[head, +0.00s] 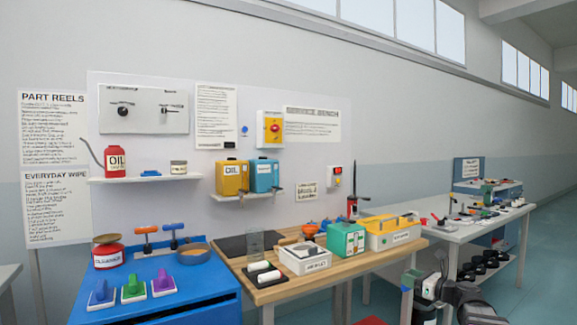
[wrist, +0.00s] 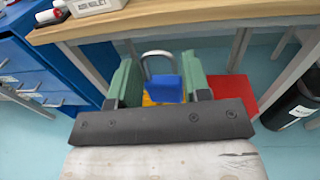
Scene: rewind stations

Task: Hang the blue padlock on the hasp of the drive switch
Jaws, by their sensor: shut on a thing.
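The blue padlock (wrist: 166,89) with its grey shackle pointing up is between the green fingers of my gripper (wrist: 160,84) in the wrist view. My gripper is shut on it. In the head view my gripper (head: 410,282) is at the lower right, in front of the bench's right end; the padlock cannot be made out there. A yellow switch box (head: 272,128) with a red knob is on the wall board, well up and left of my gripper. I cannot read whether it is the drive switch, and no hasp can be made out.
The wooden bench (head: 262,292) carries a green box (head: 346,240), a yellow-topped box (head: 393,232) and a white bin (head: 303,258). Yellow and blue oil cans (head: 232,177) stand on a shelf below the switch box. A red object (wrist: 236,91) is under the bench.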

